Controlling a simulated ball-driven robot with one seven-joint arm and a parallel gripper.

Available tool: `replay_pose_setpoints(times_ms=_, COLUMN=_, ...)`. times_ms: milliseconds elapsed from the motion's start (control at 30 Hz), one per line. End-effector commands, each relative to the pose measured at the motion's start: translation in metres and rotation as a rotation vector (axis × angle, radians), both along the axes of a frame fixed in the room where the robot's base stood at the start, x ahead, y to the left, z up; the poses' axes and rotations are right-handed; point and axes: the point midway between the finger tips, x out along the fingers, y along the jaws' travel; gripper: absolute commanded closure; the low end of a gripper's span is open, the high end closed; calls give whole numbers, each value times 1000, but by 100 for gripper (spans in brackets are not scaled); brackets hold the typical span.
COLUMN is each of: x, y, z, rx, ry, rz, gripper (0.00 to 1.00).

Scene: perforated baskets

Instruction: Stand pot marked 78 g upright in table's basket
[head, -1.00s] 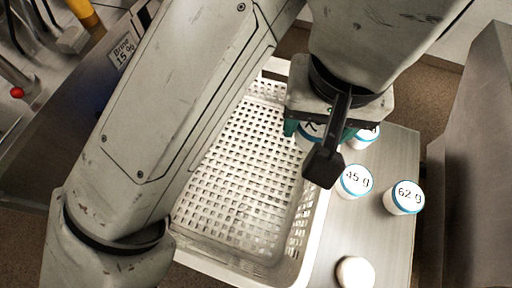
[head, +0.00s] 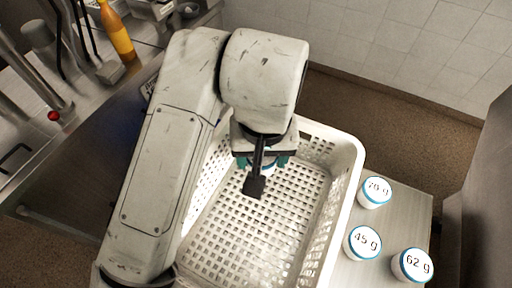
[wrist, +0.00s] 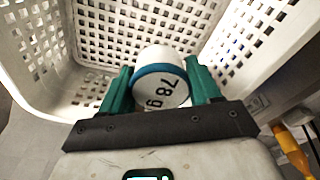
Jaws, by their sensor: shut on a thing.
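The pot marked 78 g (wrist: 160,80) is white with a blue-rimmed lid, and its label faces the wrist camera. My gripper (head: 262,163) is shut on it, with a teal finger on each side of the pot in the wrist view (wrist: 160,88). The white perforated basket (head: 345,165) stands on the table (head: 405,210). In the head view my gripper is over the inside of the basket, towards its far end. The pot is mostly hidden there by the gripper. I cannot tell whether its base touches the basket floor.
Three other pots stand on the table right of the basket: one that seems to read 70 g (head: 376,193), the 45 g pot (head: 362,243) and the 62 g pot (head: 412,265). An orange bottle (head: 117,32) stands at the upper left. The visible basket floor is empty.

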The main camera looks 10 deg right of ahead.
Motion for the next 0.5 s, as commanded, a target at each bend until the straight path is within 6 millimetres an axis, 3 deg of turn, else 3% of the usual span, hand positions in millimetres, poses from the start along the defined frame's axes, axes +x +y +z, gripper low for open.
replay_pose_setpoints(times_ms=200, x=21, y=3, z=-24, rx=0, ry=0, rz=1, gripper=69)
replay_pose_setpoints(times_ms=500, x=31, y=5, z=-51, rx=0, ry=1, rz=1, gripper=69)
